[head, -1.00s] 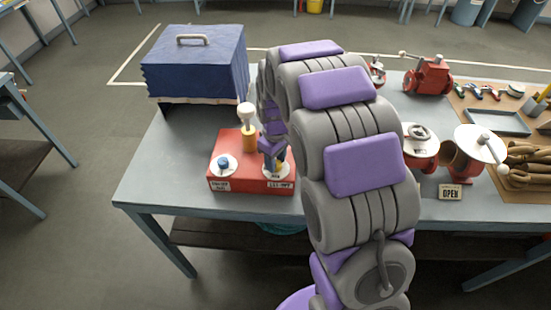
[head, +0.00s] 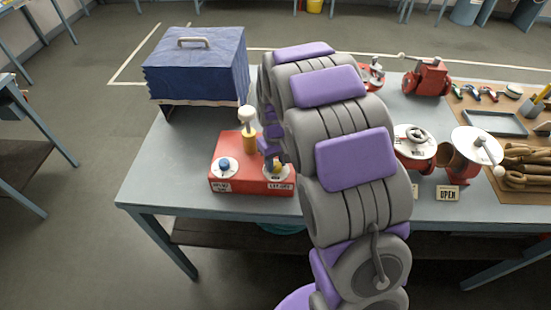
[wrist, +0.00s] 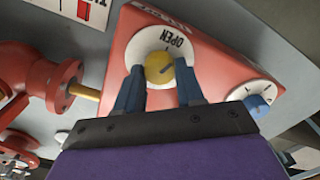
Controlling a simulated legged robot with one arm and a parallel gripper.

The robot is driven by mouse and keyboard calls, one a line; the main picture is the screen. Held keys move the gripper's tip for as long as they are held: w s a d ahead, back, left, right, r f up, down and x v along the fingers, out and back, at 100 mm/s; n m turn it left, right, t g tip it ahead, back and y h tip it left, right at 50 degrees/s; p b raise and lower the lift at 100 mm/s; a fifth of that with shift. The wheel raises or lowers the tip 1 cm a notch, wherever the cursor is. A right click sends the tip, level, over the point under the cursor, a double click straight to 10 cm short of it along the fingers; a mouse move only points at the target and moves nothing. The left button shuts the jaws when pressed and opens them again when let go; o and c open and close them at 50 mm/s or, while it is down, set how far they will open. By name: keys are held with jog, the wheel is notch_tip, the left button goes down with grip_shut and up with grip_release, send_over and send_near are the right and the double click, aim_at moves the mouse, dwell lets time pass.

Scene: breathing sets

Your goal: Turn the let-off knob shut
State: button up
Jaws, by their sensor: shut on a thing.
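The let-off knob is a small yellow knob (wrist: 159,67) on a white dial marked OPEN (wrist: 179,42), on the red box (head: 228,181). In the wrist view a dark line crosses the knob's face. My gripper (wrist: 160,78) has its two dark blue fingers on either side of the knob, shut on it. In the head view my gripper (head: 273,160) is at the right side of the red box, above the LET-OFF label (head: 280,186), and hides part of the dial.
A blue knob (head: 224,164) sits on the box's left dial. A yellow post with a white top (head: 247,120) stands behind. Red valves (head: 415,142) and an OPEN sign (head: 447,193) are to the right of my arm.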

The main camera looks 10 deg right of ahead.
aim_at(276, 164)
jog(key=m, duration=0.2)
jog(key=m+p, duration=0.1)
jog(key=shift+w+d+r+m, duration=0.1)
jog(key=shift+r+m, duration=0.05)
jog(key=shift+m, duration=0.25)
jog(key=m+p, duration=0.2)
jog(key=m, duration=0.1)
jog(key=shift+m, duration=0.3)
jog(key=m+p, duration=0.2)
jog(key=m, duration=0.4)
jog(key=shift+m+p, duration=0.3)
jog(key=o, duration=1)
jog(key=shift+o, duration=0.2)
notch_tip(276, 164, up, 17)
